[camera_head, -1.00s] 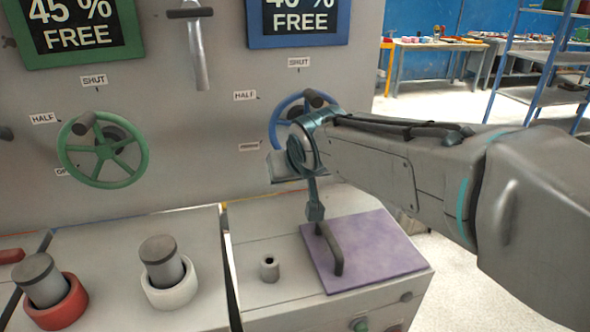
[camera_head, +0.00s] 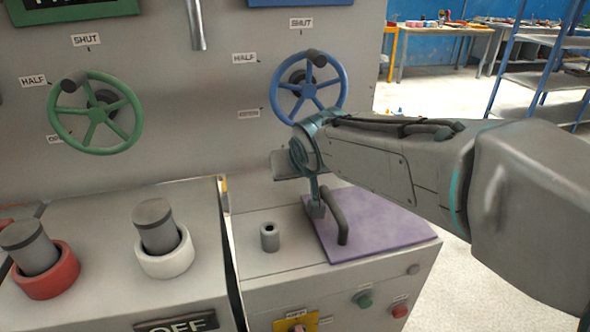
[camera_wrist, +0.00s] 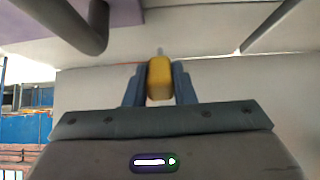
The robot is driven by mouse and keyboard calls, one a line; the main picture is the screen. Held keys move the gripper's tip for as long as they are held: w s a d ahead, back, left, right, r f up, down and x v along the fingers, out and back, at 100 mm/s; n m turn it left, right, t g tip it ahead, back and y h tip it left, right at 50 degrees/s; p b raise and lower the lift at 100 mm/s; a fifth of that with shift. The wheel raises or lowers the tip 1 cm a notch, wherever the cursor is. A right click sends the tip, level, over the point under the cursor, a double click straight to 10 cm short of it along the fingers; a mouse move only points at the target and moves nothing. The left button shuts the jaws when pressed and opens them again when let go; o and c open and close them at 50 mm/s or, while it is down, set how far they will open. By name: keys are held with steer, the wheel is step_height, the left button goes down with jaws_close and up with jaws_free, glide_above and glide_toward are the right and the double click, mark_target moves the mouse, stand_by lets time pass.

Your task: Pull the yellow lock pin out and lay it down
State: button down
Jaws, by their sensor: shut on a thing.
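In the wrist view my gripper (camera_wrist: 158,86) is shut on the yellow lock pin (camera_wrist: 159,78), a small yellow block between the two blue-grey fingers. A thin grey tip extends beyond it. In the head view my gripper (camera_head: 317,211) points down over the purple plate (camera_head: 385,222), just left of a dark bar handle (camera_head: 337,217). The pin cannot be made out there. Whether its tip touches anything is not clear.
A short grey stub with a dark hole (camera_head: 269,237) stands on the cabinet left of the plate. A blue handwheel (camera_head: 342,90) is behind my wrist. Two capped posts in a red ring (camera_head: 48,280) and a white ring (camera_head: 166,262) stand farther left.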

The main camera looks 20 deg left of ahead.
steer(key=c, duration=1.1)
jaws_free()
